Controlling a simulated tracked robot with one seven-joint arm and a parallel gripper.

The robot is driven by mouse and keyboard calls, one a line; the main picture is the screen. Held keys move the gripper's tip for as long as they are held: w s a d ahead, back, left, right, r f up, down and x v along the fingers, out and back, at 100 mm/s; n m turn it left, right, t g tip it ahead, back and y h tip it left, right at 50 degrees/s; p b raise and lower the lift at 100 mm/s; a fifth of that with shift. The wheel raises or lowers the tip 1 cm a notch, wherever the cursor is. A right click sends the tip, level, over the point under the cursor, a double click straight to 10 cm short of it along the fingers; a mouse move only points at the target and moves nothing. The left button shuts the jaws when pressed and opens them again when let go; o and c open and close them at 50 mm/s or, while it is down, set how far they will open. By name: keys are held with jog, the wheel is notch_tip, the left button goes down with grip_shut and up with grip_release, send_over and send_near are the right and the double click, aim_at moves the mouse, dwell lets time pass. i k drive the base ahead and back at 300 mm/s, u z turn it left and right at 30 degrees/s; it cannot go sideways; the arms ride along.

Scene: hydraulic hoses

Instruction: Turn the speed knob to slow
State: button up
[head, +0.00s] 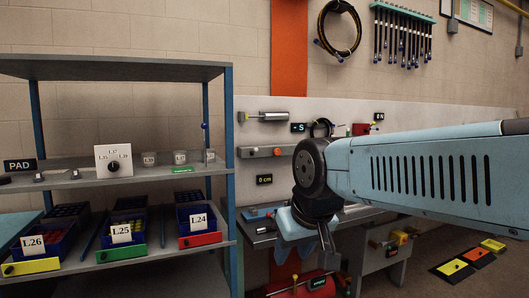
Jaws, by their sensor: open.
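I cannot make out a knob marked as speed. A small grey unit with an orange-red knob (277,152) is on the pale back panel, left of my arm. A dark display reading "- S" (298,127) is above it, and one reading "0 cm" (264,179) is below. A black dial knob (113,166) sits on a white plate marked L.35, L.37 and L.39 on the left shelf. My gripper (308,242) is open and points down over the bench, apart from these knobs. My arm hides part of the bench and panel.
A blue-post shelf (229,135) on the left holds bins labelled L.26, L.25 and L.24 (198,220). A red cylinder (305,287) lies under the bench. Hoses (340,28) hang on the wall. Coloured floor trays (455,268) are at right.

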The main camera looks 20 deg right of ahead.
aim_at(277, 151)
jog(key=z, duration=0.35)
jog(key=i, duration=0.95)
jog(key=z, duration=0.6)
jog(key=k, duration=0.75)
jog(key=z, duration=0.2)
jog(key=i, duration=0.8)
jog(key=u, duration=0.05)
